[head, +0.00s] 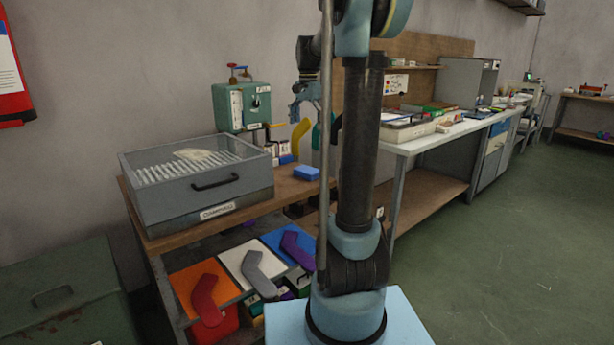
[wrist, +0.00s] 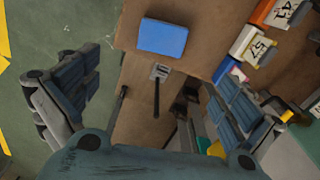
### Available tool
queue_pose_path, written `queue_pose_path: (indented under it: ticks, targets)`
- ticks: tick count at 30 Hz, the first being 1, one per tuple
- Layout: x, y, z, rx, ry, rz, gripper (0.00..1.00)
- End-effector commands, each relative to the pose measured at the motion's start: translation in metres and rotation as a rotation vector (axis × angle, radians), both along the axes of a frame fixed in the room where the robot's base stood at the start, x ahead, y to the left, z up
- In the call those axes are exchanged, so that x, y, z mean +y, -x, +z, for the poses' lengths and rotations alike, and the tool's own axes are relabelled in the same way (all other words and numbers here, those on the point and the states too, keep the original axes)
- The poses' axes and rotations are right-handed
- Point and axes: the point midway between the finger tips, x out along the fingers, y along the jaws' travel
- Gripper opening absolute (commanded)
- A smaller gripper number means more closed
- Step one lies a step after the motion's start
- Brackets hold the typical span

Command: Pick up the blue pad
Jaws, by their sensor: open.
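The blue pad (head: 306,173) is a small flat block lying on the wooden bench top, right of the grey box, in the head view. In the wrist view the blue pad (wrist: 162,38) lies beyond the fingertips, near the top middle, with nothing touching it. My gripper (head: 297,108) hangs above the bench, higher than the pad and near the wall. In the wrist view my gripper (wrist: 158,90) is open and empty, its two fingers wide apart on either side.
A grey lidded box (head: 196,188) fills the bench's left part. A green device (head: 241,107) and small boxes (head: 284,150) stand behind the pad. A yellow bent shape (head: 300,136) stands below my gripper. Boards with red, grey and purple sock shapes lie below. Green floor is clear at right.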

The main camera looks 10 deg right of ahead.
Motion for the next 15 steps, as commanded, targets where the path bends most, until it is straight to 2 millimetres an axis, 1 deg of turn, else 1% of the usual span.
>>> queue_pose_path:
  ticks: [2, 5, 15]
  targets:
    - [0.000, -0.003, -0.002, 0.001, 0.000, -0.007, 1.00]
    - [0.000, -0.004, -0.012, 0.001, 0.000, -0.009, 1.00]
    - [0.000, -0.004, -0.069, 0.001, 0.000, -0.008, 1.00]
